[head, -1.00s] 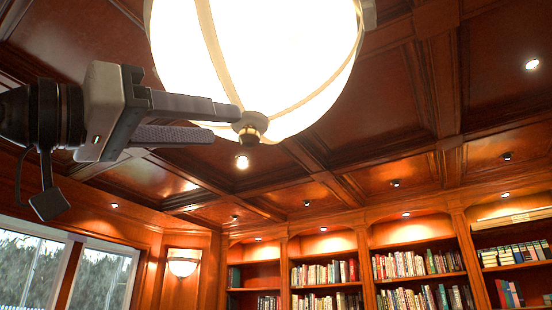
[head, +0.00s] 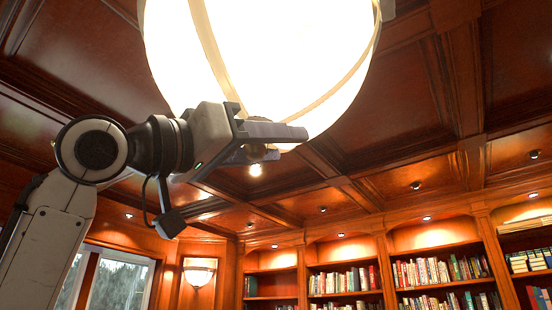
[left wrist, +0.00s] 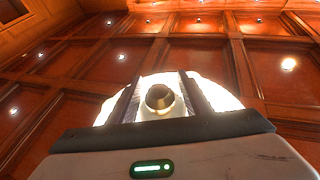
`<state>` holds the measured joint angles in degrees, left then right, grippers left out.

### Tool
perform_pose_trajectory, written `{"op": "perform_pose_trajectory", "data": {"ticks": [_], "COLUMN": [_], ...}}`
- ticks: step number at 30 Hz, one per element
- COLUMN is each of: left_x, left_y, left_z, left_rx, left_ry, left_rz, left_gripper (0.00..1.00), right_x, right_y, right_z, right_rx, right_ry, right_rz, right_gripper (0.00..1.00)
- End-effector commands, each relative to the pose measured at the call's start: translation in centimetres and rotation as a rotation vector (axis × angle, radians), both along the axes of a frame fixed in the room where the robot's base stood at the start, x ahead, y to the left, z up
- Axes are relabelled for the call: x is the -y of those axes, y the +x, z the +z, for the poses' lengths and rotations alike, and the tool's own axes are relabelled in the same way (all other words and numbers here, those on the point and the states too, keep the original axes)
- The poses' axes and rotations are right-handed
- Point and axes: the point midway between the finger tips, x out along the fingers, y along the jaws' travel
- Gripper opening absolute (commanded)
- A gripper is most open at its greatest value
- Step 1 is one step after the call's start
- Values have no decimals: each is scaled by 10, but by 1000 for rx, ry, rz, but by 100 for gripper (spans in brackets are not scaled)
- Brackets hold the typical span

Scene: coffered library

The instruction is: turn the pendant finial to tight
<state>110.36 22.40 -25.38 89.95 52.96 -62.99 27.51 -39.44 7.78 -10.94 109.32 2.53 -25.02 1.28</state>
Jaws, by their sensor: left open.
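The pendant lamp (head: 260,50) is a large glowing white globe with tan ribs, hanging at the top of the head view. Its finial (head: 259,153), a small brass-coloured knob under the globe, is mostly hidden behind my left gripper (head: 287,144). In the left wrist view the finial (left wrist: 160,98) shows as a dark rounded knob between the two fingers of my left gripper (left wrist: 159,80), with a visible gap on each side. The fingers are open, one on either side of it. My right gripper is not in view.
The coffered wood ceiling (head: 420,90) with small spotlights spreads behind the lamp. Bookshelves (head: 400,270) line the far wall, with a wall sconce (head: 199,272) and a window (head: 122,285) at the lower left. The space right of the lamp is clear.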

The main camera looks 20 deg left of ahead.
Motion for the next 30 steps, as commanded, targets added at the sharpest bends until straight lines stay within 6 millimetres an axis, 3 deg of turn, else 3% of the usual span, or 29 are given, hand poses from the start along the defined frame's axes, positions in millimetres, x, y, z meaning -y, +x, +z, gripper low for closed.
{"op": "perform_pose_trajectory", "data": {"ticks": [8,15,30], "left_x": [1,1,4], "left_y": [1,1,-1], "left_z": [0,0,1], "left_rx": [0,0,-3], "left_ry": [0,0,-3], "left_rz": [0,1,-141], "left_gripper": [43,3,3], "right_x": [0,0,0], "right_y": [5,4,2], "right_z": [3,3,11], "right_rx": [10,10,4], "right_ry": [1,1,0], "right_rz": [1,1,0], "right_gripper": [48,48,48]}}
